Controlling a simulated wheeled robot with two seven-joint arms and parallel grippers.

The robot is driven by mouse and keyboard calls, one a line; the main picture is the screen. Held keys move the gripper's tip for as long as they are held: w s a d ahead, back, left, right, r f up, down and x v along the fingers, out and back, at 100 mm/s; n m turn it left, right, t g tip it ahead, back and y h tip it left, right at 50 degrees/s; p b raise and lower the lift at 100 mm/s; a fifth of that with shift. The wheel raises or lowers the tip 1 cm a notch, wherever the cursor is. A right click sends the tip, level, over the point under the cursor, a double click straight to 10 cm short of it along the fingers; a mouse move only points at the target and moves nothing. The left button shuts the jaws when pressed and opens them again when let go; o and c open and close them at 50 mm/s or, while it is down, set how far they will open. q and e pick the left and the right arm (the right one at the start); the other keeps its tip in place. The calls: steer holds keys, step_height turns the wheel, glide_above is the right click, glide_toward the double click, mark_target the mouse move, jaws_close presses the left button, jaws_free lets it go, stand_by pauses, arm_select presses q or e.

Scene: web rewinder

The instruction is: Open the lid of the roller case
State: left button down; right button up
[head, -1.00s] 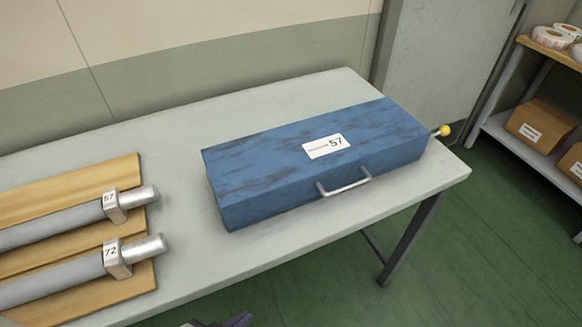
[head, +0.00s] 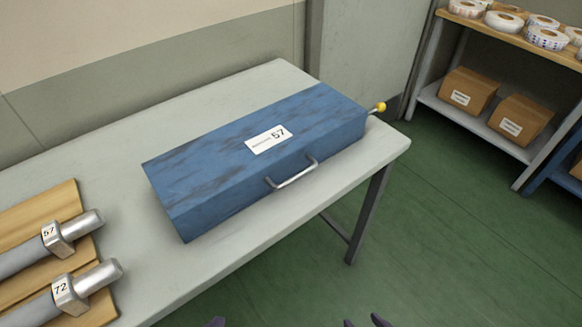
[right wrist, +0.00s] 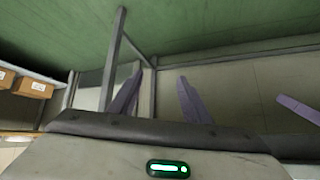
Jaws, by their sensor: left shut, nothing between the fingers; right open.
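The blue roller case (head: 255,160) lies on the grey table with its lid closed. A white label marked 57 is on top, and a silver handle (head: 292,174) is on its front side. A yellow knob (head: 380,107) sticks out at its far right end. My left gripper (head: 217,321) shows only as a shut, empty tip at the bottom edge of the head view. My right gripper (head: 365,321) is open and empty to its right. Its two purple fingers also show in the right wrist view (right wrist: 160,76). Both grippers are in front of the table, apart from the case.
The table (head: 165,285) has bare room around the case. Two rollers tagged 57 (head: 58,238) and 72 (head: 70,290) lie on a wooden rack (head: 90,315) at left. A shelf (head: 470,125) with cardboard boxes and tape rolls stands at right. Green floor lies between.

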steer(key=o, duration=0.7)
steer(key=w+a+r+n+t+y+b, duration=0.1)
steer(key=w+a+r+t+y, duration=0.1)
steer(key=w+r, duration=0.4)
steer(key=shift+w+a+r+n+t, duration=0.15)
steer(key=shift+w+a+n+t, duration=0.15)
steer(key=shift+w, duration=0.55)
steer(key=o, duration=0.4)
steer(key=w+r, duration=0.1)
steer(key=r, duration=0.1)
steer(key=w+a+r+n+t+y, duration=0.1)
steer(key=w+a+r+y+b, duration=0.1)
steer(key=r, duration=0.1)
steer(key=shift+w+r+t, duration=0.3)
steer(key=shift+w, duration=0.1)
steer(key=shift+o, duration=1.2)
steer(key=w+a+r+n+y, duration=0.1)
steer(key=r+y, duration=0.1)
steer(key=r, duration=0.3)
steer(key=w+a+r+n+t+y+b, duration=0.1)
steer(key=w+a+r+n+y, duration=0.1)
steer(key=r, duration=0.4)
steer(key=shift+w+y, duration=0.2)
steer(key=shift+y, duration=0.1)
steer(key=x, duration=1)
steer(key=shift+w+r, duration=0.1)
steer(key=shift+r, duration=0.05)
